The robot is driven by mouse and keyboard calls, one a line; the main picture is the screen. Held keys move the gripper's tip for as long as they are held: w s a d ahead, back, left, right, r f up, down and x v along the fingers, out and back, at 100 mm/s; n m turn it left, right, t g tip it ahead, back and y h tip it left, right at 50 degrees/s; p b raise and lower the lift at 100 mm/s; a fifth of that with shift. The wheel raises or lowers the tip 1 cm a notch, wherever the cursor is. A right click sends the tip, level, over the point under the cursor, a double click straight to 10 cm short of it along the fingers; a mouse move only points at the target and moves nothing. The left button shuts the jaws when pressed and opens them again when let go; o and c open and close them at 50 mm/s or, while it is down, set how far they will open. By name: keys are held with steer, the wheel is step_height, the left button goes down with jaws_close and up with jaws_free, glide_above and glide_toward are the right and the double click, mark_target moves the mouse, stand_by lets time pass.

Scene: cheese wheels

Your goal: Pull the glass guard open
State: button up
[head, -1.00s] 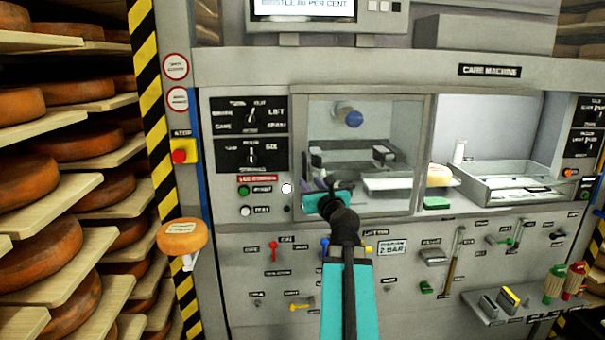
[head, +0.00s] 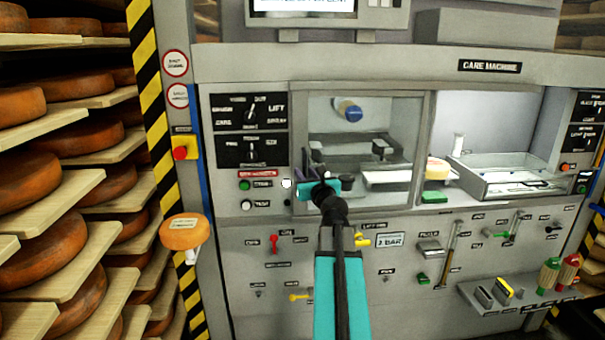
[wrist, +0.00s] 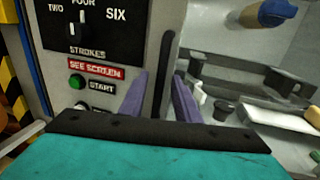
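The glass guard (head: 385,125) is a clear pane in a grey frame over the left bay of the care machine, and it looks closed. Its dark upright handle bar (wrist: 162,60) runs along the pane's left edge in the wrist view. My gripper (wrist: 160,85) has two purple fingers, one on each side of the bar's lower part, with small gaps visible. It looks open; I cannot tell whether the fingers reach deep enough to touch the bar. In the head view my gripper (head: 310,172) is at the pane's lower left, and my teal wrist hides part of it.
A control panel with a green start button (wrist: 77,82) lies left of the handle. A cheese wheel (head: 185,233) sits on a small holder by the striped post. Levers and a yellow valve (head: 362,241) stick out below. The right bay (head: 500,120) is uncovered.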

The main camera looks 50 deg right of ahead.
steer(key=shift+w+d, duration=0.25)
steer(key=shift+w, duration=0.25)
